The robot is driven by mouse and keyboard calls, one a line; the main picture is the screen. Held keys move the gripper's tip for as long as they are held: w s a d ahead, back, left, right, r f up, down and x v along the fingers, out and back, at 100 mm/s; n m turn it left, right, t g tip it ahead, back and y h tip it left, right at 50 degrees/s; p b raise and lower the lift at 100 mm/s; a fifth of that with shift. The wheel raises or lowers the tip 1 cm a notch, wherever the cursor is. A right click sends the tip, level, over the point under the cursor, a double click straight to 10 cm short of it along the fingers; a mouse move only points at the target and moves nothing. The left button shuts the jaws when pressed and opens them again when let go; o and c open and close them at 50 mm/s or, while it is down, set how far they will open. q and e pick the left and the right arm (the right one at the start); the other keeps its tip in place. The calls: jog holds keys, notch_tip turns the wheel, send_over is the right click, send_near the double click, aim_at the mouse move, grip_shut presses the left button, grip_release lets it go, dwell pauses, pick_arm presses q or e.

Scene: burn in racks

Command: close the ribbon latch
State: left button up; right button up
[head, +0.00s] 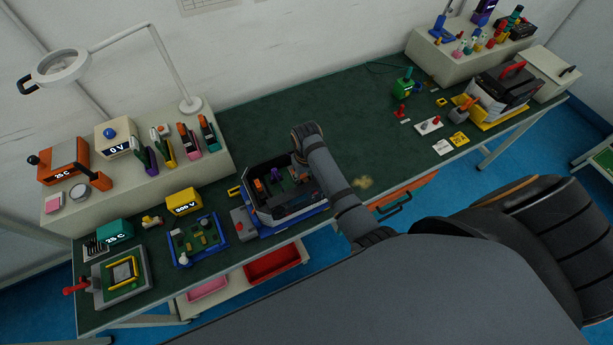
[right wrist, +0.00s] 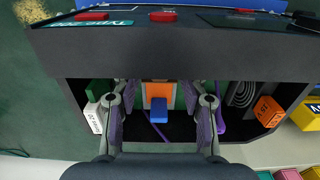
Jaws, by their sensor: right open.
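In the right wrist view, an orange block with a blue tab (right wrist: 159,116), which looks like the ribbon latch, sits inside the dark open-topped unit. My right gripper (right wrist: 161,103) is open, one finger on each side of this part, with gaps visible on both sides. A thin purple ribbon or cable (right wrist: 155,131) runs beside it. Whether the fingers touch anything is unclear. In the head view, the unit (head: 292,211) stands mid-bench and my right arm reaches over it, hiding much of the gripper and the latch. My left gripper is not in view.
Inside the unit are an orange block marked A (right wrist: 267,111) and a purple part (right wrist: 221,112). The unit's front panel (right wrist: 180,45) stands close to the gripper. A blue-framed board (head: 197,240) lies to its left. The green bench top (head: 280,110) behind is clear.

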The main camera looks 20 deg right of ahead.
jog(key=shift+f, duration=0.1)
grip_shut()
